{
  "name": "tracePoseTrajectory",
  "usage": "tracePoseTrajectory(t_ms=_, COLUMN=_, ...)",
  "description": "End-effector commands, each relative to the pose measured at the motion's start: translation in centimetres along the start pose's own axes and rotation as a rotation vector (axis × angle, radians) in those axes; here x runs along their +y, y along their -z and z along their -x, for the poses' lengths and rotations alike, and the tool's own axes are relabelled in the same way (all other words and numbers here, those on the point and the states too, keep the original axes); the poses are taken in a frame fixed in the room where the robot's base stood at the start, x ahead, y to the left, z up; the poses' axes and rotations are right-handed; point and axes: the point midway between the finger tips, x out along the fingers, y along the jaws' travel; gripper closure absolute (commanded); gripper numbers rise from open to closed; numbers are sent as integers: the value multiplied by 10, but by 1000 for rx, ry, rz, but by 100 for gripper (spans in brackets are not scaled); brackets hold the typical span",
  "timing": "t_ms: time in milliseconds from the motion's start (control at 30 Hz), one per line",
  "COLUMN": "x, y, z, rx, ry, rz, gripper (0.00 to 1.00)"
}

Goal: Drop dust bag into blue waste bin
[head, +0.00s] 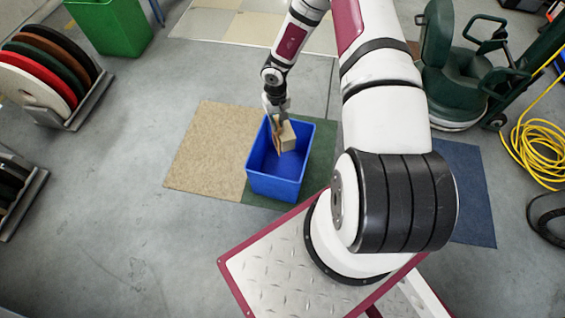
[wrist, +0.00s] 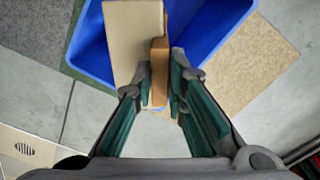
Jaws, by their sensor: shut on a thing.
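The dust bag (head: 286,137) is a beige block with a brown flat edge piece. It also shows in the wrist view (wrist: 132,42). My gripper (head: 276,118) is shut on the brown piece of the bag, with a finger on each side of it in the wrist view (wrist: 160,85). The blue waste bin (head: 273,187) stands open-topped on the floor, and it shows behind the bag in the wrist view (wrist: 205,35). In the head view the bag is over the bin's opening. How far it is above or below the rim I cannot tell.
The bin stands on a green mat (head: 262,196) beside a tan mat (head: 205,150). A green bin (head: 110,25) stands at the back left, and a rack of coloured discs (head: 50,75) at the left. A dark green machine (head: 450,75) and a yellow hose (head: 540,150) are at the right.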

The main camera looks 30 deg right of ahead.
Motion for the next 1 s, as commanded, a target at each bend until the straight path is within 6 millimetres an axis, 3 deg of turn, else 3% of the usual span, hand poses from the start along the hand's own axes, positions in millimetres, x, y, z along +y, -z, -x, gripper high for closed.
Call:
tracePoseTrajectory(t_ms=633, x=2, y=3, z=-50, rx=3, ry=-2, rz=-4, gripper=100)
tracePoseTrajectory(t_ms=1000, x=2, y=2, z=-65, rx=2, ry=-1, rz=-3, gripper=100)
